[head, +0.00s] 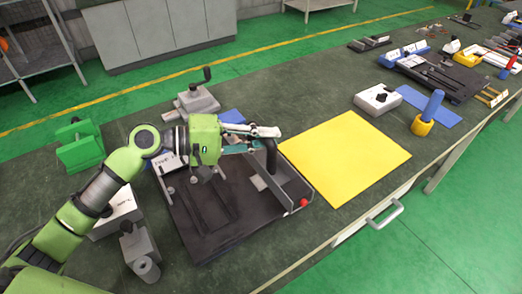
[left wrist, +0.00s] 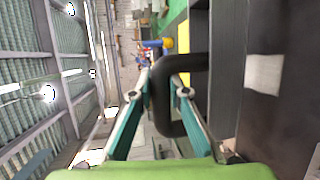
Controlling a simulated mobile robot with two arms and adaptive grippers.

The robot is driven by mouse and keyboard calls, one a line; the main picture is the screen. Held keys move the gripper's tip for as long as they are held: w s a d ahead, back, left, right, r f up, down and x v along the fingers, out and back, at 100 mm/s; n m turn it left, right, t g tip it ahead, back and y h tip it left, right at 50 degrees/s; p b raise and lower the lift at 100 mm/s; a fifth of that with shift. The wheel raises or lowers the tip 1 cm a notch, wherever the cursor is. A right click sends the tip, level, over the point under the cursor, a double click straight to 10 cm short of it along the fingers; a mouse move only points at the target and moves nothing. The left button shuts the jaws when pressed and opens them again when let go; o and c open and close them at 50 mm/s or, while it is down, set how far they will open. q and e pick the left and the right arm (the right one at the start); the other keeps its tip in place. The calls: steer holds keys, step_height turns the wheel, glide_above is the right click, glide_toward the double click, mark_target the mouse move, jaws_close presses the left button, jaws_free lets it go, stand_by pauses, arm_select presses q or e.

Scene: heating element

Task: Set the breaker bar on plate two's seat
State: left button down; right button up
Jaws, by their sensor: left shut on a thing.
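My left gripper (head: 268,132) is shut on a black bent bar (head: 271,158) at the far right part of a dark tray-like plate (head: 205,245). In the left wrist view the bar shows as a thick black U-shaped loop (left wrist: 160,95) between my fingertips (left wrist: 165,88), its ends running right toward a dark surface. I cannot tell whether the bar touches the plate, nor be sure it is the breaker bar. Long dark strips (head: 222,193) lie on the plate. A lettered label (head: 167,163) by its far left edge is partly hidden by my gripper. My right gripper is not in view.
A yellow mat (head: 345,157) lies bare to the right of the plate. A red ball knob (head: 303,202) sits at the plate's right edge. A crank-handled grey device (head: 197,100) and a green block (head: 80,147) stand behind. A grey fixture (head: 138,245) stands at the left.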

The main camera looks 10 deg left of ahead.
mark_target(275, 151)
arm_select(q)
steer(key=shift+a+f, duration=0.2)
steer(key=shift+a, duration=0.05)
steer(key=f, duration=0.2)
steer(key=shift+w+a+f, duration=0.15)
steer(key=shift+a+f, duration=0.25)
steer(key=shift+f+p, duration=0.3)
steer(key=shift+f, duration=0.25)
steer(key=shift+f, duration=0.1)
steer(key=c, duration=2.4)
jaws_free()
steer(key=shift+f, duration=0.15)
steer(key=o, duration=0.5)
